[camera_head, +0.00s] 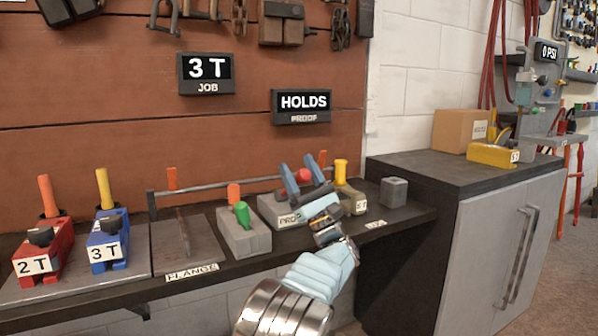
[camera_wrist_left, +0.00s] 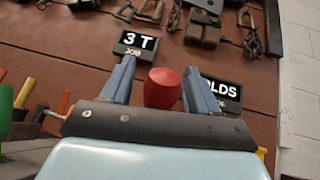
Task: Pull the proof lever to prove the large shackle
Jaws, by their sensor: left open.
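The proof lever's red knob (camera_head: 303,175) rises at the grey block labelled PROOF (camera_head: 268,208) on the bench. My left gripper (camera_head: 295,162) is open, with one blue finger on each side of the knob. In the left wrist view the red knob (camera_wrist_left: 163,88) stands between the two fingers. A gap shows on its left; on its right I cannot tell whether it touches. The lever's shaft is hidden by my gripper. I cannot make out the large shackle for certain. The PROOF display (camera_head: 303,103) reads HOLDS. My right gripper is out of view.
A red 2T block (camera_head: 40,252) and a blue 3T block (camera_head: 107,245) stand at left. A green-handled grey block (camera_head: 245,238) is beside my gripper. A yellow-topped piece (camera_head: 341,172) stands close to its right. The JOB display (camera_head: 207,70) reads 3 T. A cabinet (camera_head: 480,240) stands at right.

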